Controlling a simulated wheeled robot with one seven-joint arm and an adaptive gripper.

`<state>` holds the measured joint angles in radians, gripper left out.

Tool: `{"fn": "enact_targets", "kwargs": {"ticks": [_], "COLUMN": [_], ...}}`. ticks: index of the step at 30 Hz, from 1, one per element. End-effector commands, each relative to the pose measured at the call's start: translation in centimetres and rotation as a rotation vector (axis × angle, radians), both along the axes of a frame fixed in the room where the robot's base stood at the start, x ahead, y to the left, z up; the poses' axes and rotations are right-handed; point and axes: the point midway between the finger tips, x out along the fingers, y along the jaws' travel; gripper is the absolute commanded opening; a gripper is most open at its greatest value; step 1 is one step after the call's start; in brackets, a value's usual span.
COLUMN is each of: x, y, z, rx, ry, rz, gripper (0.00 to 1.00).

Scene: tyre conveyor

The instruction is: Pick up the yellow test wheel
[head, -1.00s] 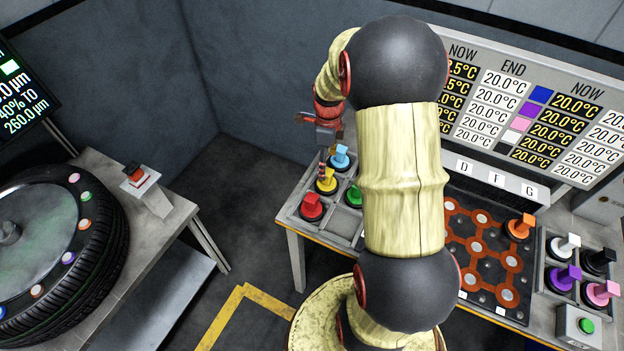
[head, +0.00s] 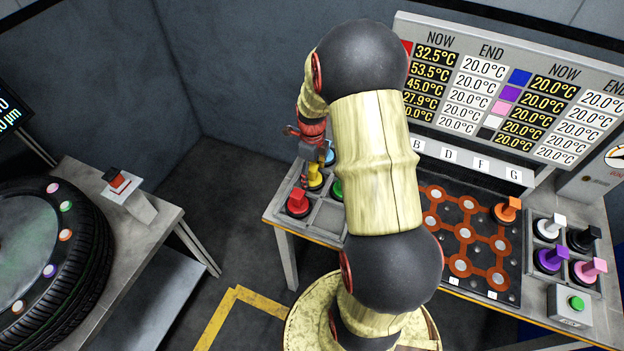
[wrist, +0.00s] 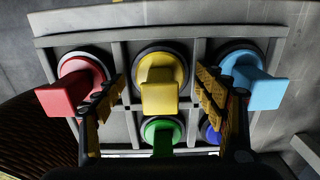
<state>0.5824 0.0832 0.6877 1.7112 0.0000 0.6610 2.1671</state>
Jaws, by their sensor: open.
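The yellow test wheel (head: 314,176) stands upright in a tray compartment, between the red and light blue ones. In the wrist view its yellow handle (wrist: 158,88) lies between the two fingers of my gripper (wrist: 160,105). The fingers are open, one on each side, with visible gaps to the handle. In the head view my gripper (head: 308,160) is over the yellow wheel and partly covers it.
The red wheel (wrist: 72,92) is left of the fingers and the light blue wheel (wrist: 250,82) right. The green wheel (wrist: 162,134) and a dark blue wheel (wrist: 211,130) sit in the other row. An orange wheel (head: 507,210) stands on the dark board (head: 480,235).

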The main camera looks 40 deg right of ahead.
Motion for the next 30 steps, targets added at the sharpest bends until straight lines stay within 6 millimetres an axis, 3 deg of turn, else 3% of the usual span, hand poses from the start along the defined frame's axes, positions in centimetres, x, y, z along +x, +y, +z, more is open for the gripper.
{"fn": "enact_targets", "kwargs": {"ticks": [7, 30], "x": [0.07, 0.08], "y": [-0.04, -0.05], "z": [-0.14, -0.12], "rx": [-0.001, -0.001], "ry": [-0.002, -0.002], "rz": [0.0, 0.0], "gripper": [0.7, 0.26]}}
